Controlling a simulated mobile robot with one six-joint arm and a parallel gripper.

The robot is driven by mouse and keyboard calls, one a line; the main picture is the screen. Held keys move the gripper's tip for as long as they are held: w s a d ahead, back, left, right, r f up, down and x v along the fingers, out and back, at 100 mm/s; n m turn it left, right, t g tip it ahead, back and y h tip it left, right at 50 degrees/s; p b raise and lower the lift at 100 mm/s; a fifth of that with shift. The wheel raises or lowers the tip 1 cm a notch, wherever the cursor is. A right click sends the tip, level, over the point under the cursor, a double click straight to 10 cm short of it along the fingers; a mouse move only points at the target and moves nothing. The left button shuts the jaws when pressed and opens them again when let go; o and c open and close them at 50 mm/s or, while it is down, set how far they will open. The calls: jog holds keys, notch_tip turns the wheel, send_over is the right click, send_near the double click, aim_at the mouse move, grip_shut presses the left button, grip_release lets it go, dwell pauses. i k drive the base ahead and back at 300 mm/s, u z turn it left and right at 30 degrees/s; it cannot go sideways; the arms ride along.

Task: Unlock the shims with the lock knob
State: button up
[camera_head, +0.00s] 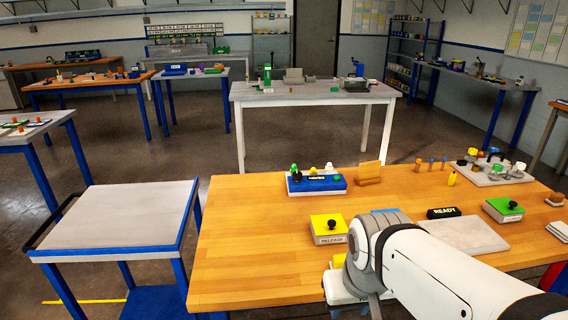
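A yellow-topped box (322,228) with a black knob (332,224) stands on the wooden bench, its front label reading "RELEASE". A green-topped box (495,209) with a black knob (513,204) stands at the right; its label is too small to read. I cannot tell from the picture which knob is the lock knob. No shims can be made out clearly. My arm crosses the lower right and hides part of the bench. My gripper's fingers do not show.
A black "READY" sign (443,213) stands behind a grey plate (466,235). A blue box (317,184) with coloured knobs sits at the back edge. Small pegs and a grey tray (484,177) lie at the back right. The bench's left part (240,245) is clear. An empty grey-topped cart (125,215) stands left.

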aim_at(296, 176)
jog(key=i, duration=0.95)
jog(key=u, duration=0.05)
